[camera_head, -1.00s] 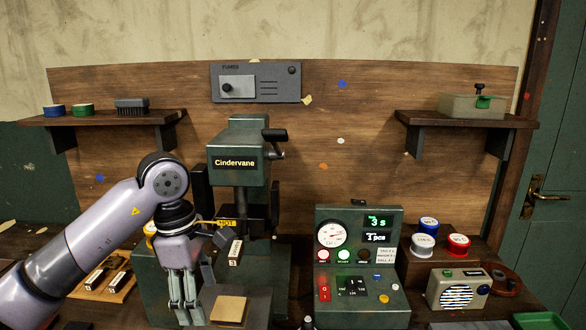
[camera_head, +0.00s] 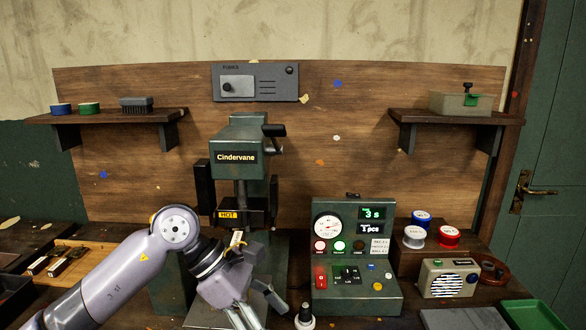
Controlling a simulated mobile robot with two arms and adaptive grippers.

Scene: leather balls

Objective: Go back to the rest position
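My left arm comes in from the lower left. Its gripper (camera_head: 248,318) points down at the bottom of the head view, in front of the green Cindervane press (camera_head: 238,135). The fingertips are cut off by the lower edge, so I cannot see whether they are apart or hold anything. The gripper hides much of the press base. A small pale block (camera_head: 236,239) shows just above the gripper, below the press's HOT label. My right gripper is not in view.
A green control box (camera_head: 350,262) stands right of the press, with a black-and-white knob (camera_head: 304,318) in front. A small radio (camera_head: 447,279), several spools on a wooden step (camera_head: 408,264) and a green tray (camera_head: 530,315) are at right. A wooden tray (camera_head: 88,262) is at left.

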